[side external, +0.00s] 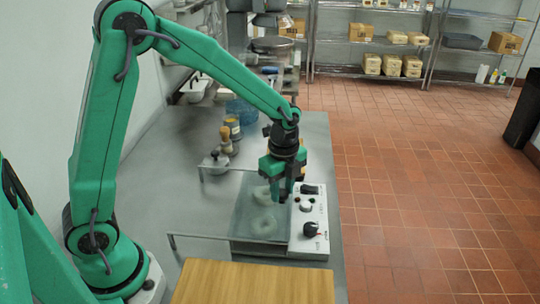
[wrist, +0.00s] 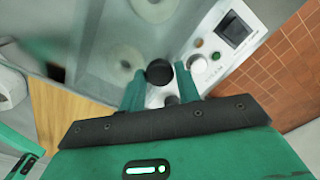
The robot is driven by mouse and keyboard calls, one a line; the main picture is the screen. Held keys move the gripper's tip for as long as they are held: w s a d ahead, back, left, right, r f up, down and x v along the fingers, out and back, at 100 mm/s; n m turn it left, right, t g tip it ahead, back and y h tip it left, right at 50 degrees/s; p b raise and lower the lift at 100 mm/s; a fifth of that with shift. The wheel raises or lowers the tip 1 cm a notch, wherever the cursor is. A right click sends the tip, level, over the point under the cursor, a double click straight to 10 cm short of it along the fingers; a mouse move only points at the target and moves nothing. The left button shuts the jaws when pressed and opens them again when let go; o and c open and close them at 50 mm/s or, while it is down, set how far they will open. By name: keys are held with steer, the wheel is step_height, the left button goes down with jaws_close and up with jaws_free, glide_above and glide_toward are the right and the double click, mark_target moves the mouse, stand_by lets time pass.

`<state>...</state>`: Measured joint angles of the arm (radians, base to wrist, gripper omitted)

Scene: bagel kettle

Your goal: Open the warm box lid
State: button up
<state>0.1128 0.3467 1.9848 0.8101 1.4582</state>
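The warm box (side external: 275,253) stands on the steel table with its clear lid (side external: 240,213) lying flat. Two pale bagels show under the lid in the side view, and in the wrist view (wrist: 122,60). My gripper (side external: 281,197) is over the lid's right side, beside the control panel (side external: 312,212). In the wrist view its two fingers (wrist: 160,88) are apart, with a round black knob (wrist: 160,72) between or just beyond their tips. I cannot tell whether they touch it. In the side view my gripper hides this spot.
A wooden board (side external: 250,284) lies in front of the box. A tool with a wooden knob (side external: 226,137), a can (side external: 233,127) and a blue container (side external: 243,112) stand behind. The right side is open floor.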

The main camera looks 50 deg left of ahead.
jaws_close()
steer(key=s+a, duration=1)
steer(key=shift+a, duration=0.1)
steer(key=o, duration=0.5)
jaws_free()
steer(key=shift+r, duration=3.95)
